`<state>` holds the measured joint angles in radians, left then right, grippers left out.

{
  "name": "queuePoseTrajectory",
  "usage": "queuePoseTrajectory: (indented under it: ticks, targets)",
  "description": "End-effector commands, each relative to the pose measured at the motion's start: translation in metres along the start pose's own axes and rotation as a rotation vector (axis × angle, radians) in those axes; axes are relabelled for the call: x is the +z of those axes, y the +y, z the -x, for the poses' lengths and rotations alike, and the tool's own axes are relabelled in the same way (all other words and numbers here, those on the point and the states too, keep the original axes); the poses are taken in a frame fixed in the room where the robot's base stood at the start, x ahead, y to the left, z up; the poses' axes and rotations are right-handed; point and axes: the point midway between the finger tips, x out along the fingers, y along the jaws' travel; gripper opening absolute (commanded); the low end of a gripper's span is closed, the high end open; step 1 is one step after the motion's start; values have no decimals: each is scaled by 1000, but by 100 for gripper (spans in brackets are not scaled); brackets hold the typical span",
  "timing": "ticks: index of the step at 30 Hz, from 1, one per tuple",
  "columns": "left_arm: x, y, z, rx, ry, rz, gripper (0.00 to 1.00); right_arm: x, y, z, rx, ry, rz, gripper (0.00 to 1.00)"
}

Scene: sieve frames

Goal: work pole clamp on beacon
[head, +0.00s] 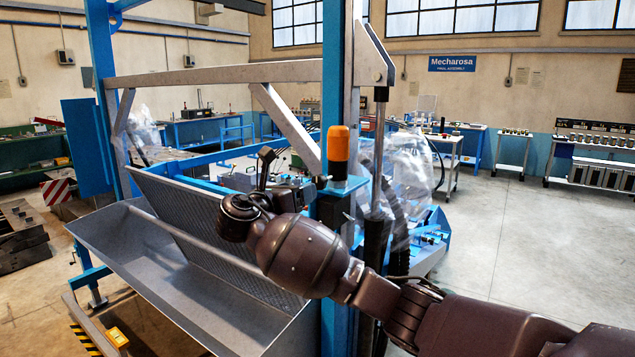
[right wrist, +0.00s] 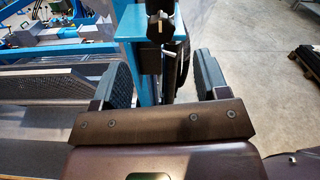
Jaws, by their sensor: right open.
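The orange beacon (head: 338,144) stands upright on a blue bracket (head: 342,185) on the machine's blue post in the head view. In the right wrist view, a black clamp-like part (right wrist: 160,28) sits at the top centre by a blue plate (right wrist: 130,22); I cannot tell for sure that it is the pole clamp. My right gripper (right wrist: 160,84) is open, its two pads apart with nothing held between them. The black part lies beyond the gap between them. In the head view my right arm crosses in front of the post, and its fingers cannot be made out clearly. My left gripper is out of view.
A grey sloped trough (head: 165,275) and a perforated screen (head: 190,215) lie left of the post. Open concrete floor (head: 520,240) lies to the right.

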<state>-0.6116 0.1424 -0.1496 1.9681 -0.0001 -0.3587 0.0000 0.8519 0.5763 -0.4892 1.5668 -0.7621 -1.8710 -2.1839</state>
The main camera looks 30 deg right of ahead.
Motion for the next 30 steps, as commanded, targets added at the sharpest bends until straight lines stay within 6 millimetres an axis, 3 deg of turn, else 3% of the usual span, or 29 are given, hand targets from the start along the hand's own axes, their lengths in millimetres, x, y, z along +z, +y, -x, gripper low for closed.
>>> queuePoseTrajectory:
  ticks: [9, 15, 21, 30]
  targets:
    - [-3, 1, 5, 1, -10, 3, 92, 0, -1, -55, -4, 1, 1, 68]
    - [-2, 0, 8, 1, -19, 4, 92, 0, 0, -80, -2, 1, 0, 68]
    - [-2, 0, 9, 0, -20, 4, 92, 0, -1, -91, -1, 1, -1, 68]
    - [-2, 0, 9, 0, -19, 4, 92, -1, 0, -92, 0, 1, -2, 66]
